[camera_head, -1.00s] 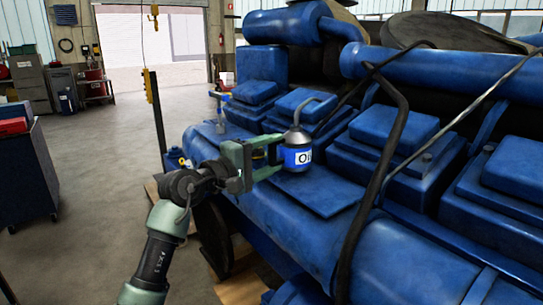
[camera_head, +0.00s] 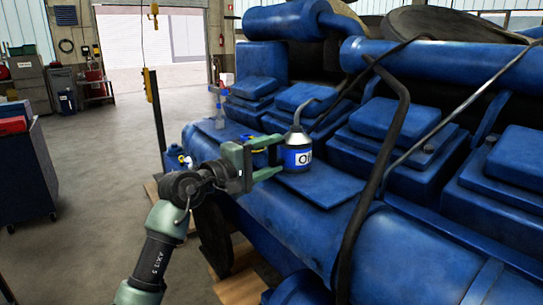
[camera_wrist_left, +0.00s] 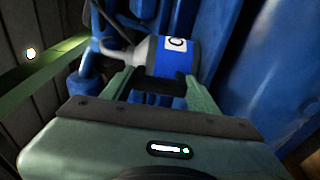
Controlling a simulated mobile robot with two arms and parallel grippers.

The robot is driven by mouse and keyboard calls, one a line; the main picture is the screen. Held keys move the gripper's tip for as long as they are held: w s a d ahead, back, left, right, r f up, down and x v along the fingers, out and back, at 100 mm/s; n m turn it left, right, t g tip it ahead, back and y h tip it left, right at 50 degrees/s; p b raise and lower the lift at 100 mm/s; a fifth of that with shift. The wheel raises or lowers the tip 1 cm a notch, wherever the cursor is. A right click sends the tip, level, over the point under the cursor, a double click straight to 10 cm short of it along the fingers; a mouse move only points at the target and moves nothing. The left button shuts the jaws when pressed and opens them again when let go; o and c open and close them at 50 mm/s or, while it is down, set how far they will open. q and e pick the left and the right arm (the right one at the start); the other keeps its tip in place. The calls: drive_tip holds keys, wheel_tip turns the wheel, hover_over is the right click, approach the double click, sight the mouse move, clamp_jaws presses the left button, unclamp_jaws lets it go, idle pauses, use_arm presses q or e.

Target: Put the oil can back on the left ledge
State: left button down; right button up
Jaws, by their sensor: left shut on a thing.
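The oil can (camera_head: 298,157) is grey with a blue and white label and a thin bent spout. It stands upright at the flat blue ledge (camera_head: 320,195) along the engine's near side. I cannot tell whether its base touches the ledge. My left gripper (camera_head: 272,157) reaches in from the left and is shut on the can. In the left wrist view the can (camera_wrist_left: 172,56) lies between the two green fingers (camera_wrist_left: 160,85), its spout to the left. My right gripper is not in view.
The blue engine (camera_head: 390,190) fills the right side, with a black hose (camera_head: 378,150) crossing in front. A clear bottle (camera_head: 219,108) stands on the ledge's far end. A blue container (camera_head: 174,158) is left of the engine.

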use_arm(q)
drive_tip(key=shift+r, duration=0.1)
drive_tip(key=shift+c, duration=1.8)
unclamp_jaws()
drive_tip(key=shift+s, duration=0.1)
